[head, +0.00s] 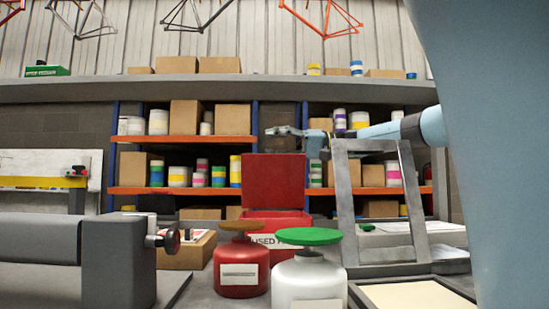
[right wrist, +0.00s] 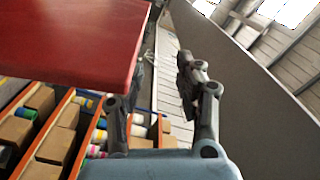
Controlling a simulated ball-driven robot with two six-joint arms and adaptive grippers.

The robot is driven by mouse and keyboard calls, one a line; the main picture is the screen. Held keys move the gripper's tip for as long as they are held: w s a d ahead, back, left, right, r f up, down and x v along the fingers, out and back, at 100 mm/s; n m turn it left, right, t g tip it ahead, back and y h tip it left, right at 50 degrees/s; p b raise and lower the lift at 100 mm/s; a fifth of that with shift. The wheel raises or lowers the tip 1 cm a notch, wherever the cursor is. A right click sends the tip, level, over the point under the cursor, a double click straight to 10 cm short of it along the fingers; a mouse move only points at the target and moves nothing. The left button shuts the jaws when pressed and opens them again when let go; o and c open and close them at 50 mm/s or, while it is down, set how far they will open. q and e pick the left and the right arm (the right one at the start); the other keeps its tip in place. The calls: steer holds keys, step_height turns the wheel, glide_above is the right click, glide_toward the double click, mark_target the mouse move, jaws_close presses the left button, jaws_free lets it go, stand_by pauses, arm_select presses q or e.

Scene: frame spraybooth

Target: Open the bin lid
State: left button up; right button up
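The red bin (head: 290,219) stands on the bench in the middle of the head view, its lettered front partly hidden by two cans. Its red lid (head: 273,180) is raised and stands roughly upright at the back of the bin. My right gripper (head: 285,131) is above the lid's top right, pointing left. In the right wrist view, the gripper (right wrist: 165,55) has its fingers apart with nothing between them. The lid (right wrist: 70,40) fills the upper left there, beside the left finger; I cannot tell if they touch. My left gripper is not in view.
A red can (head: 241,275) and a white can with a green top (head: 308,283) stand before the bin. A grey frame (head: 345,200) stands to the right, below my right arm. A grey roller machine (head: 115,260) is at left. Shelves with boxes stand behind.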

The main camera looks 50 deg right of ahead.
step_height(320, 180, up, 6)
steer(key=shift+r, duration=0.2)
stand_by(0.6)
